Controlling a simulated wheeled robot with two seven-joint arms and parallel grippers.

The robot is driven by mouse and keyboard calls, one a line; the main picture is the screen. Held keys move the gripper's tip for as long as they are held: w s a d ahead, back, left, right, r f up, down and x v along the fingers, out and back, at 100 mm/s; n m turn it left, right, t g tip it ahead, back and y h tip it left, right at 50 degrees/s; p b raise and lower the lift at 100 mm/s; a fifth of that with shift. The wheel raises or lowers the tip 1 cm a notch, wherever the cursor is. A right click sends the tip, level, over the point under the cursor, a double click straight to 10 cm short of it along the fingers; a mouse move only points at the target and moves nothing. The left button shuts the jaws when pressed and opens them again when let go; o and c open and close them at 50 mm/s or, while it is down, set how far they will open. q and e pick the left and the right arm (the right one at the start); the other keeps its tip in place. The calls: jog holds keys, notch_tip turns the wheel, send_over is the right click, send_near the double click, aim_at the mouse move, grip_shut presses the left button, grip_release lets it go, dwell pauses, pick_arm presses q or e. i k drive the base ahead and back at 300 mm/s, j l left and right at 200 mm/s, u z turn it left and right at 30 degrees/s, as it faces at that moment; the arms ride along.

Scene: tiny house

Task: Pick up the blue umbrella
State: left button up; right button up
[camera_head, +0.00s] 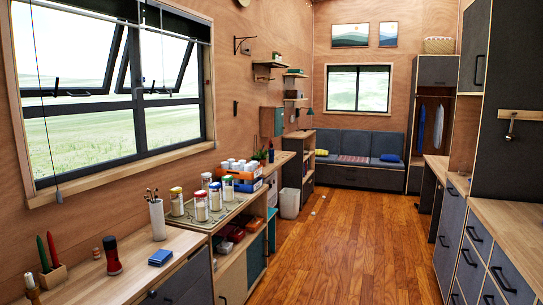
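Neither of my grippers shows in the head view.
A clear wooden floor (330,235) runs down the middle to the grey sofa (355,150). Left counters (120,270) hold jars, a cup and a blue box. Right drawers (475,240) and a worktop (505,215) border the aisle. A white bin (289,203) stands left.

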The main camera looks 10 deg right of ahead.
aim_at(270, 152)
jog(key=i+l+z, duration=0.4)
jog(key=i+z, duration=0.15)
jog(key=i, duration=0.2)
jog(key=i+z, duration=0.25)
jog(key=i, duration=0.15)
jog(key=i+l+z, duration=0.15)
jog(key=i, duration=1.25)
jog(key=i+l+u, duration=0.15)
jog(key=i, duration=1.25)
jog(key=i+l+u, duration=0.15)
jog(key=i+u, duration=0.3)
jog(key=i+l+u, duration=0.25)
jog(key=i+u, duration=0.15)
jog(key=i+l+u, duration=0.75)
jog(key=l, duration=0.2)
jog(key=i+j, duration=0.25)
